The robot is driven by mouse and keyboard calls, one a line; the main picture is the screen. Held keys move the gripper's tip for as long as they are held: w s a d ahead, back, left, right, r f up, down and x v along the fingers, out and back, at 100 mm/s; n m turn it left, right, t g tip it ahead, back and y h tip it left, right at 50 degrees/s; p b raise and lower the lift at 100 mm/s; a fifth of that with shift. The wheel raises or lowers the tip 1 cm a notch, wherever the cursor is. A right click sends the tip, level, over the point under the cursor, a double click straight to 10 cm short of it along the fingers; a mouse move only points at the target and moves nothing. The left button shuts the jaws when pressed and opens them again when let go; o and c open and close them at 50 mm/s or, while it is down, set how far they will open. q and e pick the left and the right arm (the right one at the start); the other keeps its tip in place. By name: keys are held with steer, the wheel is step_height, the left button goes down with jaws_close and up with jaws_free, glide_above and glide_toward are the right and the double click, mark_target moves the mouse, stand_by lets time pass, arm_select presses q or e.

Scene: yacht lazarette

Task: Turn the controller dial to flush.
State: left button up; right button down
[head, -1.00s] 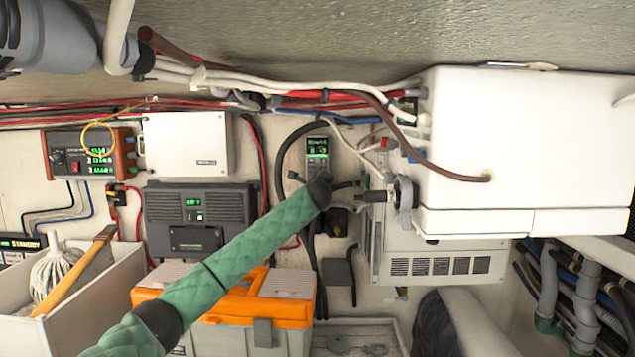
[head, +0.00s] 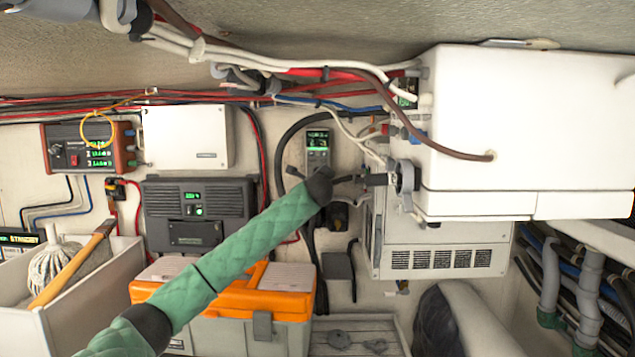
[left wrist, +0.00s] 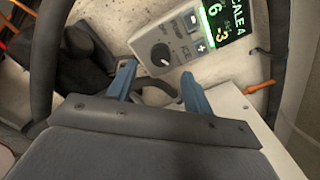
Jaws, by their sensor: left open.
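The controller is a small grey panel on the back wall, near the middle of the head view (head: 318,150), with a lit green display. In the head view, my green-sleeved left arm reaches to just below the controller; the fingertips are hard to make out. My right gripper is out of view.
A large white box (head: 530,130) juts out right of the controller. Loose cables (head: 290,140) hang around it. An orange-lidded toolbox (head: 285,305) stands below, and a bin (head: 90,290) with a mop is at the left. Dark hose (left wrist: 45,60) runs close by in the wrist view.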

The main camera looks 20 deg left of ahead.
arm_select(q)
steer(key=shift+b+v, duration=0.6)
steer(key=shift+v, duration=0.95)
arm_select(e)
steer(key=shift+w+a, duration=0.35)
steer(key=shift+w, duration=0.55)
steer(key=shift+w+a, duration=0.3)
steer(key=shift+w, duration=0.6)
